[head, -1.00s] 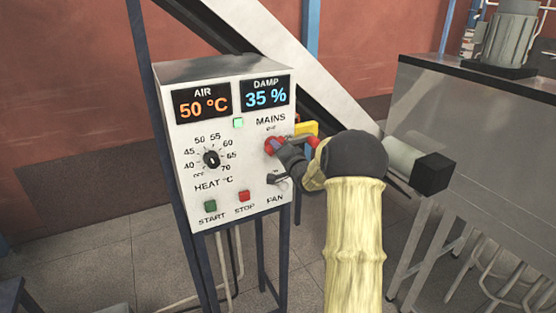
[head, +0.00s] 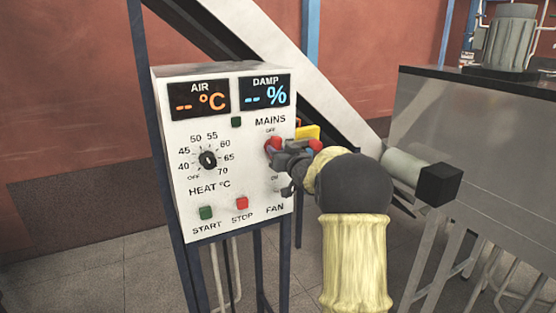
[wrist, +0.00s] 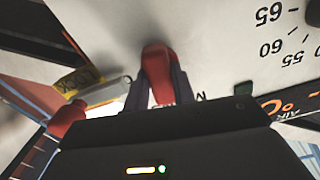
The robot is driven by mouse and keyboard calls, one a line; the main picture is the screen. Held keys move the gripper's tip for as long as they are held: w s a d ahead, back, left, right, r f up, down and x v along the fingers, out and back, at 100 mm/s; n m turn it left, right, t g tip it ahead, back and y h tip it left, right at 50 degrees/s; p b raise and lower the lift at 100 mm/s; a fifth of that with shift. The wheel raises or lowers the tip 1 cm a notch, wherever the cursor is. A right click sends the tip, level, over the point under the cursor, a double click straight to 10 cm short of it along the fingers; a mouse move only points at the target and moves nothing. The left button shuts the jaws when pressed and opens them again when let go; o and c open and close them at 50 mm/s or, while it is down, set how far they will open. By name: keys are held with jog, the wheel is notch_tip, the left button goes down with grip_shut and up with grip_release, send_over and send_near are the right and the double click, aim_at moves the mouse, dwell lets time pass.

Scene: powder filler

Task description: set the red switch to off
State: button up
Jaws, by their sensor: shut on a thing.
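The red switch (head: 272,145) is the MAINS switch on the upper right of the white control panel (head: 180,135). It also shows in the wrist view as a red handle (wrist: 157,75) between my two fingers. My gripper (head: 280,152) is at the panel's front, shut on the handle. In the head view the fingers hide part of the switch, and the handle's exact angle is hard to tell. The AIR and DAMP displays (head: 201,99) show only dashes, and the small lamp (head: 236,122) below them is dark.
A yellow tag and red padlock (head: 309,135) hang at the panel's right edge, close beside my gripper. The HEAT dial (head: 207,160) and the START (head: 206,212) and STOP (head: 242,203) buttons are on the same face. A grey metal cabinet (head: 470,135) stands to the right.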

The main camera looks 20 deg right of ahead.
jog(key=shift+f+n+b, duration=0.2)
jog(key=shift+n+b, duration=0.4)
jog(key=shift+n, duration=0.3)
jog(key=o, duration=1)
jog(key=shift+r, duration=0.15)
jog(key=s+b, duration=0.1)
jog(key=s, duration=0.4)
jog(key=s+b, duration=0.1)
jog(key=s, duration=0.5)
jog(key=s+b, duration=0.2)
jog(key=s, duration=0.4)
jog(key=shift+s+d, duration=0.2)
jog(key=shift+d, duration=0.1)
